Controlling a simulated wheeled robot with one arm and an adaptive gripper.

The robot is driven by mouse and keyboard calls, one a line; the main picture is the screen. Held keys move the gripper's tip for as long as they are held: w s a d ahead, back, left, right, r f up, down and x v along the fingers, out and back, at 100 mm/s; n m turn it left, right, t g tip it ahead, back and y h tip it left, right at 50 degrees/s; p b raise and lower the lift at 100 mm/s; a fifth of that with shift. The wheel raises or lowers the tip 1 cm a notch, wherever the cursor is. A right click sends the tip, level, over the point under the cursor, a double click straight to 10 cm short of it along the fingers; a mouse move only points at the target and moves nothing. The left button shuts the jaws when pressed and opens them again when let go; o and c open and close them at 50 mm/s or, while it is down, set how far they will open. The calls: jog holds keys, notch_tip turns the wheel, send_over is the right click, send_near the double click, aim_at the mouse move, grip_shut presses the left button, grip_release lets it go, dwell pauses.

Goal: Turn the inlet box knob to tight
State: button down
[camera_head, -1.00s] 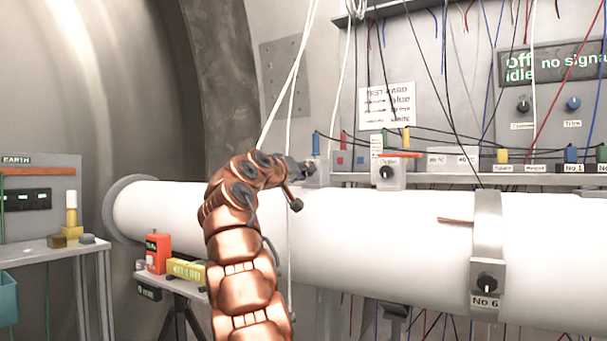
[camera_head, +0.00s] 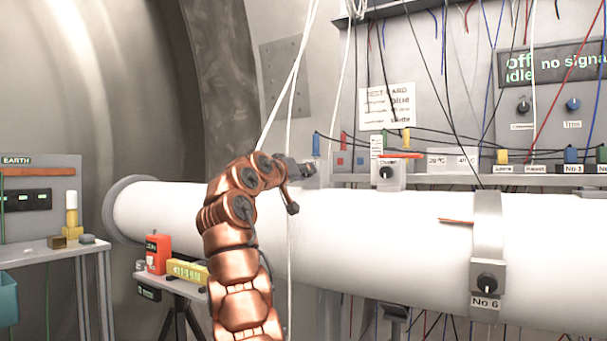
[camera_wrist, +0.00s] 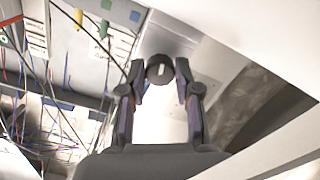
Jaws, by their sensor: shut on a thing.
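In the wrist view a round black knob (camera_wrist: 160,67) with a white mark sits between the two fingertips of my gripper (camera_wrist: 160,78). The fingers are shut on it, one on each side. The knob is on a grey box (camera_wrist: 172,42). In the head view my gripper (camera_head: 307,170) is at a small grey box (camera_head: 322,168) at the left end of the shelf, above the white pipe. There the gripper hides the knob and the front of the box, and I can read no label on it.
A second box with a black knob (camera_head: 387,172) stands to the right on the pipe. The white pipe (camera_head: 400,235) runs below, with a No 6 clamp knob (camera_head: 487,283). Thin cables (camera_head: 447,90) hang in front of the wall. A side table (camera_head: 180,285) holds a red device.

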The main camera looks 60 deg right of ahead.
jog(key=shift+m+p, duration=0.6)
jog(key=shift+m, duration=1)
jog(key=c, duration=0.8)
grip_release()
jog(key=shift+a+r, duration=0.15)
jog(key=shift+a, duration=1.4)
jog(key=a, duration=0.9)
jog(key=shift+s, duration=0.25)
